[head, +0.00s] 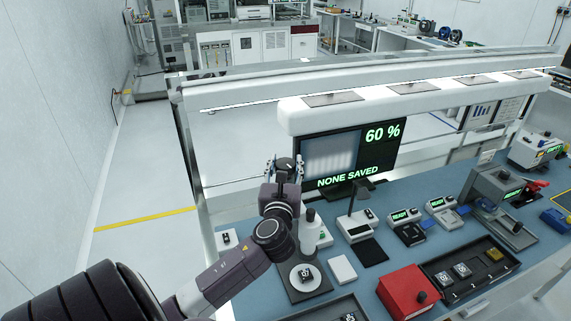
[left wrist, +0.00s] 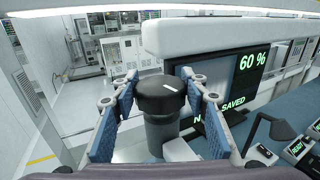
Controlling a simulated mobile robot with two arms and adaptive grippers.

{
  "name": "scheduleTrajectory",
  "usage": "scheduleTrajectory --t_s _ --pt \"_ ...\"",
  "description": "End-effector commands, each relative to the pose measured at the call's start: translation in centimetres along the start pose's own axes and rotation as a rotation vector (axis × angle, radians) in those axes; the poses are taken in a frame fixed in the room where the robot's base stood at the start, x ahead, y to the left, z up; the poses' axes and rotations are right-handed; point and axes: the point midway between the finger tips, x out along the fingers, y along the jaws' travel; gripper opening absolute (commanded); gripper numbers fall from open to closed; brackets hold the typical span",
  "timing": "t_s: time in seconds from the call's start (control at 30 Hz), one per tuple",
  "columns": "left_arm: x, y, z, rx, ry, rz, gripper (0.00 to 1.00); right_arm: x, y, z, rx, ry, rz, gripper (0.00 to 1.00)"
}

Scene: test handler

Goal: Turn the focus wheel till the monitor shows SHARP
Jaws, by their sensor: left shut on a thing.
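The focus wheel (head: 285,163) is a black knob with a white mark, on top of a grey column. In the left wrist view it (left wrist: 160,92) stands between the blue finger pads, its white mark pointing to the upper right. My left gripper (head: 285,170) is shut on the wheel, one finger on each side. The monitor (head: 352,153) behind shows a blurred pale picture, "60 %" and "NONE SAVED" in green. It also shows in the left wrist view (left wrist: 243,87), partly hidden by the right finger. My right gripper is not in view.
A small lamp (head: 358,194), a red box (head: 406,290), a dark tray (head: 472,271) and several small devices stand on the blue bench. A white light bar (head: 400,99) hangs over the monitor.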

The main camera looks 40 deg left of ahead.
Motion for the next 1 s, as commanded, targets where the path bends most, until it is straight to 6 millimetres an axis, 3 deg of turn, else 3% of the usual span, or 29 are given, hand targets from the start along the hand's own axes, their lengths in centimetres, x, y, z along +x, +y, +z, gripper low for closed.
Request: scheduleTrajectory --t_s 0.17,0.2,0.37,0.73,1.0 --pt "0.0 0.0 0.0 0.002 0.000 0.000 0.17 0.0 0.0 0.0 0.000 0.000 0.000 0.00" --pt "0.0 0.0 0.0 0.002 0.000 0.000 0.43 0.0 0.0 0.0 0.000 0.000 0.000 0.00" --pt "0.0 0.0 0.0 0.002 0.000 -0.001 0.60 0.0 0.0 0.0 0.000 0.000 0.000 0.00" --pt "-0.7 0.0 -0.1 0.001 0.001 -0.002 0.60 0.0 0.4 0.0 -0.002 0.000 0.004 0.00" --pt "-5.8 0.0 -0.2 0.000 0.005 -0.003 0.60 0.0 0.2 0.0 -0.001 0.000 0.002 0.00"
